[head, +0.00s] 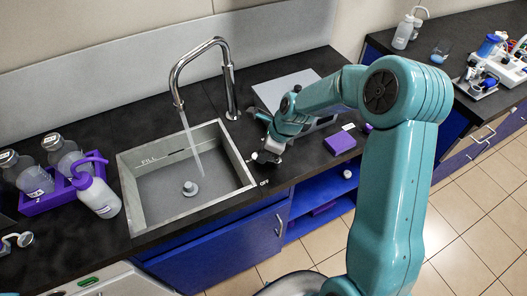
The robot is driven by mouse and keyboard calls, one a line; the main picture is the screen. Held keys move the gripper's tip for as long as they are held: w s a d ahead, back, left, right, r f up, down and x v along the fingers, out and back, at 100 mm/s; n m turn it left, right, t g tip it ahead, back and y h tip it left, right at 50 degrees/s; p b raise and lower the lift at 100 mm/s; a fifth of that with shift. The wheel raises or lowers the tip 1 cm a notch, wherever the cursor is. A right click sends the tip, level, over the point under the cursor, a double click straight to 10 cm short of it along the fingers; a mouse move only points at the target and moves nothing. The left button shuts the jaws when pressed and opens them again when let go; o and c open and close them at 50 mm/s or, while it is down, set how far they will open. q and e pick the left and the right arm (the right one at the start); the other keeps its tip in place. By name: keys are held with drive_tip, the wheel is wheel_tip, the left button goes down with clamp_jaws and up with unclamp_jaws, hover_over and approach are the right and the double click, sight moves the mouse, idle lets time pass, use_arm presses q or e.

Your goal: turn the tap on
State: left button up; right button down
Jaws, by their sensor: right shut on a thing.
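The chrome tap (228,80) stands behind the sink and its spout curves over the basin. A pale stream of water (195,145) runs from the spout towards the drain in the steel sink (135,190). My right gripper (267,156) is at the counter beside the sink's right rim, shut on what looks like the tap's small handle; the gripper largely hides it. An "OFF" label shows just in front of it. My left gripper is not in view.
A purple rack (45,203) with bottles and a white wash bottle (100,196) stand left of the sink. A grey flat-topped device (285,88) and a purple box (340,143) are near my right arm. Another bench with lab equipment stands at the right.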

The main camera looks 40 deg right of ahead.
drive_tip(key=shift+w+d+m+t+h+p, duration=0.15)
drive_tip(key=shift+d+m+h+p, duration=0.1)
drive_tip(key=shift+m+p, duration=0.5)
drive_tip(key=shift+w+d+m+t+h+p, duration=0.15)
drive_tip(key=shift+m+h+p, duration=0.1)
drive_tip(key=shift+m+p, duration=0.45)
drive_tip(key=c, duration=1)
unclamp_jaws()
drive_tip(key=shift+s, duration=0.1)
drive_tip(key=b+v, duration=0.1)
drive_tip(key=v, duration=1.5)
drive_tip(key=shift+r, duration=0.15)
